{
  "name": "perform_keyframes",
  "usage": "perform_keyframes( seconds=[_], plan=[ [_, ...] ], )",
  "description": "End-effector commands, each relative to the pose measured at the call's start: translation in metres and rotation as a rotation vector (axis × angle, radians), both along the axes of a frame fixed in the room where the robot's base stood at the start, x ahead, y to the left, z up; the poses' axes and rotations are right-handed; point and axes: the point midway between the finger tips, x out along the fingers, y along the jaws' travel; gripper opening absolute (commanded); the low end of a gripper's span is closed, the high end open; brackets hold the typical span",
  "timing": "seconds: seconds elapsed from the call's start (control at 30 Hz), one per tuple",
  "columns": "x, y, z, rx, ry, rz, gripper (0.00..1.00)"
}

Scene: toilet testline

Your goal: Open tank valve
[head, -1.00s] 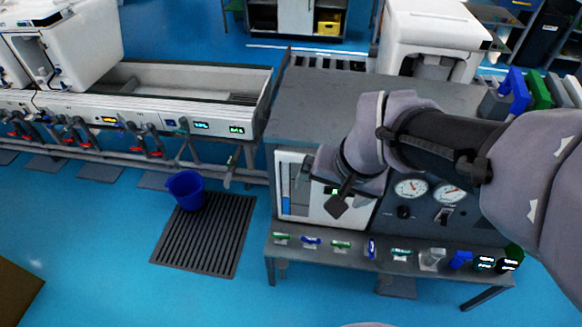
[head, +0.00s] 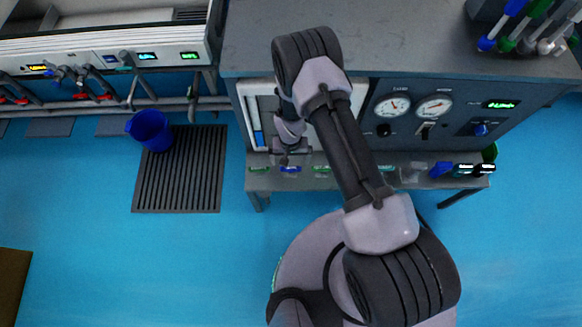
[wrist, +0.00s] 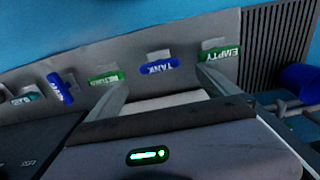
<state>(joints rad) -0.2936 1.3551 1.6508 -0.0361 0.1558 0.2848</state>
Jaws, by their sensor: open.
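The tank valve handle (wrist: 160,67) is blue with white letters reading TANK, upside down in the wrist view. It lies crosswise on the grey shelf. In the head view the blue handle (head: 290,169) shows just below my gripper (head: 292,156). In the wrist view my gripper (wrist: 163,80) is open and empty, its two fingers apart. The tank handle appears between and just beyond the fingertips; I cannot tell whether they touch it.
The green EMPTY handle (wrist: 219,53) and the green RETURN handle (wrist: 106,78) flank the tank handle. The blue MAIN handle (wrist: 60,90) is farther along.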

Motion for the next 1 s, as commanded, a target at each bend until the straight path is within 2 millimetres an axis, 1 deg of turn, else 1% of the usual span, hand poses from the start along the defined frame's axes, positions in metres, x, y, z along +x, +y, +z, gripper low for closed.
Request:
perform_keyframes(
  seconds=[0.03,0.1,0.23,0.3,0.4,0.67,0.7,0.77,0.9,0.97,1.0],
  plan=[
    [0.000,0.000,-0.021,0.000,0.001,0.000,0.98],
    [0.000,0.000,-0.039,0.000,0.001,0.000,0.98],
    [0.000,0.000,-0.061,0.000,0.001,-0.001,0.98],
    [0.000,0.000,-0.067,0.000,0.001,-0.001,0.98],
    [0.000,0.000,-0.072,0.000,0.000,-0.001,0.98],
    [0.000,0.000,-0.072,0.000,0.000,-0.001,0.98],
    [0.000,0.000,-0.072,0.000,0.001,-0.001,0.90],
    [0.000,0.000,-0.072,0.000,0.001,-0.001,0.79],
    [0.000,0.000,-0.072,0.000,0.001,-0.001,0.51],
    [0.000,0.000,-0.072,0.000,0.001,-0.001,0.39],
    [0.000,0.000,-0.072,0.000,0.001,-0.001,0.36]
  ],
)
